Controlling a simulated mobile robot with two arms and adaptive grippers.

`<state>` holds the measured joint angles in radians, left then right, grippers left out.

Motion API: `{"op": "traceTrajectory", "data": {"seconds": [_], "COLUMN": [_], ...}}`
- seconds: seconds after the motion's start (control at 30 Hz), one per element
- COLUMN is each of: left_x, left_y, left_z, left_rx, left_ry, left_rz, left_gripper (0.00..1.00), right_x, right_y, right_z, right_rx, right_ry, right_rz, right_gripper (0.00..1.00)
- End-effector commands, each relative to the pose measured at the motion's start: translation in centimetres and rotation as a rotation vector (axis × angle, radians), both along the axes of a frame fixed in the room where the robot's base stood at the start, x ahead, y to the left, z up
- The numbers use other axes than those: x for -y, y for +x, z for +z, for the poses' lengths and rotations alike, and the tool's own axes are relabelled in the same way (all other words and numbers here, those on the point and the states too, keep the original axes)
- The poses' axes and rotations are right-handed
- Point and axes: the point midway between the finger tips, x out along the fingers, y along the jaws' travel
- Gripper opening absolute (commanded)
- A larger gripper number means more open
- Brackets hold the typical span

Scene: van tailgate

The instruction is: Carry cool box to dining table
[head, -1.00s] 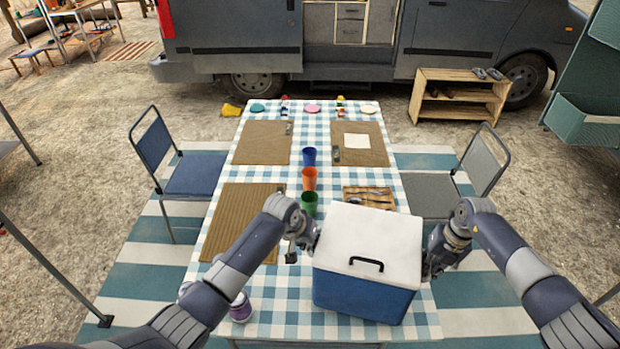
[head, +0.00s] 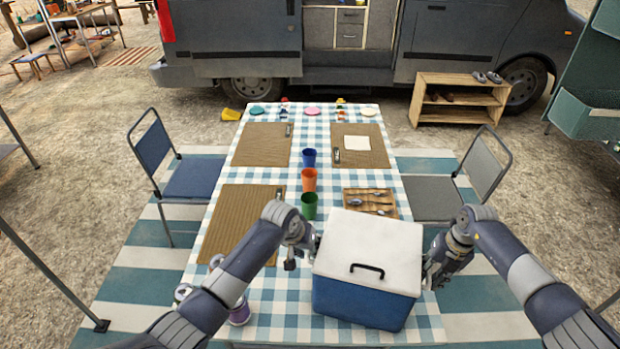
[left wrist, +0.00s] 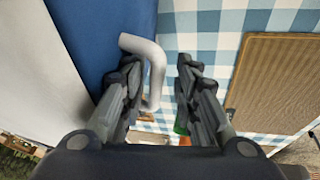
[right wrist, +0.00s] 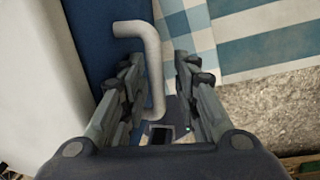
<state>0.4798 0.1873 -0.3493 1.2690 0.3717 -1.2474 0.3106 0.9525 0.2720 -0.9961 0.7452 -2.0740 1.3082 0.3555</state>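The cool box (head: 365,290), blue with a white lid and a black top handle, is at the near right end of the dining table (head: 275,318), apparently resting on its checked cloth. My left gripper (head: 292,262) is at the box's left side. In the left wrist view its fingers (left wrist: 158,85) are apart, with a pale side handle (left wrist: 155,65) by the inner finger. My right gripper (head: 430,272) is at the right side. In the right wrist view its fingers (right wrist: 157,85) are apart, with the other pale side handle (right wrist: 152,60) between them. Neither grips firmly.
Blue (head: 309,157), orange (head: 309,180) and green cups (head: 309,206) stand mid-table. A cutlery tray (head: 380,209) lies just beyond the box. Chairs (head: 190,180) (head: 430,195) flank the table.

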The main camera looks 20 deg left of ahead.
Motion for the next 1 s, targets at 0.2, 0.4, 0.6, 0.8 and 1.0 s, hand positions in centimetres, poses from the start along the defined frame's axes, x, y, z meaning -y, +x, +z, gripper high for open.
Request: {"op": "traceTrajectory", "data": {"seconds": [0.2, 0.4, 0.6, 0.8, 1.0], "left_x": [0.4, 0.4, 0.1, -0.4, -0.9], "left_y": [0.0, -0.2, -0.9, -1.9, -2.8], "left_z": [0.0, 0.3, 2.1, 4.7, 6.6], "left_rx": [0.000, 0.001, 0.003, 0.004, 0.002], "left_ry": [-0.006, -0.008, -0.008, -0.005, -0.004], "left_rz": [-0.005, -0.005, -0.005, -0.005, -0.003], "left_gripper": [0.30, 0.30, 0.30, 0.30, 0.30], "right_x": [-0.6, -0.7, -0.8, -0.8, -0.7], "right_y": [0.0, 0.0, 0.0, 0.0, 0.0], "right_z": [0.1, 0.1, 0.1, 0.1, 0.1], "right_rx": [0.002, 0.002, 0.003, 0.003, 0.003], "right_ry": [0.009, 0.011, 0.012, 0.012, 0.012], "right_rz": [0.005, 0.006, 0.007, 0.007, 0.007], "right_gripper": [0.31, 0.31, 0.31, 0.31, 0.31]}}
